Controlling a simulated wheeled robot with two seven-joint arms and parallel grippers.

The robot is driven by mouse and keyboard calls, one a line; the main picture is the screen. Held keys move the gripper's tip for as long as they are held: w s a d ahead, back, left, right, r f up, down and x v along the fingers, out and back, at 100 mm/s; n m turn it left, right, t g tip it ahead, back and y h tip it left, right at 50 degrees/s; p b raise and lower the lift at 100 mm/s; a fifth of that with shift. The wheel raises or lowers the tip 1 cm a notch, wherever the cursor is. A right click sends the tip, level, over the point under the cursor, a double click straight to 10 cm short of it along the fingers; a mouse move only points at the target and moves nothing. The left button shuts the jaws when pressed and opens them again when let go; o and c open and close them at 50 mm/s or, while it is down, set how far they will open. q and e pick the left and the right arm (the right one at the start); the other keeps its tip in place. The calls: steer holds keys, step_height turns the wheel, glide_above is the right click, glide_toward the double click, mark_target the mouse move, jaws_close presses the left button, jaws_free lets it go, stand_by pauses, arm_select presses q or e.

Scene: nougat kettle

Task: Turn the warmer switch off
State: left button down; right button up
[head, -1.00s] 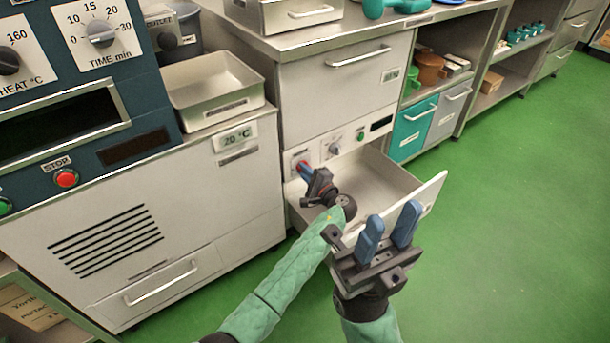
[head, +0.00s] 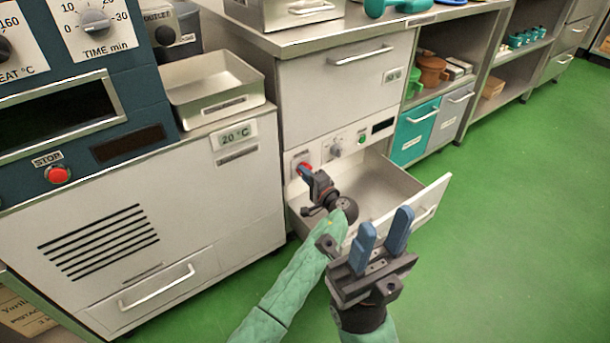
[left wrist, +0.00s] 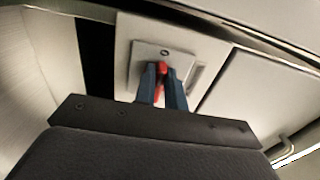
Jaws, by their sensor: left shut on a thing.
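The red warmer switch (head: 303,167) is at the left end of the control panel (head: 349,146) above the open drawer. In the left wrist view, the red lever (left wrist: 162,70) stands out from a square plate (left wrist: 145,53) between my two blue fingers. My left gripper (head: 306,173) is shut on this lever, and its fingers partly hide it; it also shows in the left wrist view (left wrist: 162,88). The lever's exact position is hard to tell. My right gripper (head: 384,228) is open and empty, in front of the drawer, fingers pointing up.
The open drawer (head: 430,200) juts out below the panel, close behind my right gripper. A knob (head: 336,150), a green button (head: 362,139) and a dark display (head: 382,126) are right of the switch. Green floor (head: 510,220) is clear at right.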

arm_select(q)
steer(key=shift+f, duration=0.15)
steer(key=c, duration=1.5)
jaws_free()
steer(key=shift+a, duration=0.1)
steer(key=shift+o, duration=0.2)
